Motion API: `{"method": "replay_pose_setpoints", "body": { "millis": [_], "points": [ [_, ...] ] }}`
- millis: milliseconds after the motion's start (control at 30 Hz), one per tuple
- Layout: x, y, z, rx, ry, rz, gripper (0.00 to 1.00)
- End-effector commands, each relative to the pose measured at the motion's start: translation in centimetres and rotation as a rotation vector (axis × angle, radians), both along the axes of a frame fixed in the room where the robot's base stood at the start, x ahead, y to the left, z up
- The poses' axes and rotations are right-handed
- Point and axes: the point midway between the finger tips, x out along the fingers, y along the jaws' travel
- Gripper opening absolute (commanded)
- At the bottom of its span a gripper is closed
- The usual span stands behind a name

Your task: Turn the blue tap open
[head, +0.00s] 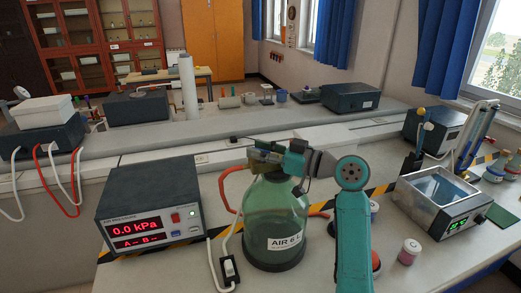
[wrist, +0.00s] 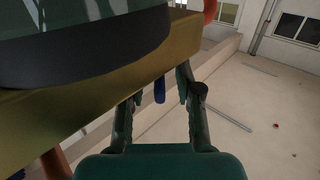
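In the wrist view the blue tap handle (wrist: 159,90) is a short blue bar below the edge of a brass-coloured block (wrist: 100,85). My gripper (wrist: 161,92) has its two fingers spread, with the blue handle showing between the fingertips, nearer the left one. I cannot tell whether either finger touches it. In the head view my gripper (head: 262,158) is over the neck of a green glass bottle (head: 273,215) labelled "AIR 6 L". The arm and gripper hide most of the fitting on the bottle's top there, and I cannot make out the blue handle.
A pressure meter (head: 150,205) reading "0.0 kPa" stands left of the bottle. Red and white tubes run beside the bottle, and a small switch box (head: 229,269) lies in front. A water bath (head: 438,200) and a small pink-labelled jar (head: 409,252) stand at the right.

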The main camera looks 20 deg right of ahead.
Motion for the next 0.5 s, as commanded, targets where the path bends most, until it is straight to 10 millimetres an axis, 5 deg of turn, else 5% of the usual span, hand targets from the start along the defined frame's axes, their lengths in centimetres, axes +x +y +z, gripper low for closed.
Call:
{"method": "replay_pose_setpoints", "body": {
  "millis": [267, 500],
  "points": [
    [-0.1, -0.2, 0.1, 0.000, -0.001, -0.001, 0.34],
    [-2.3, -2.5, 0.1, 0.000, -0.001, -0.005, 0.34]
  ]
}}
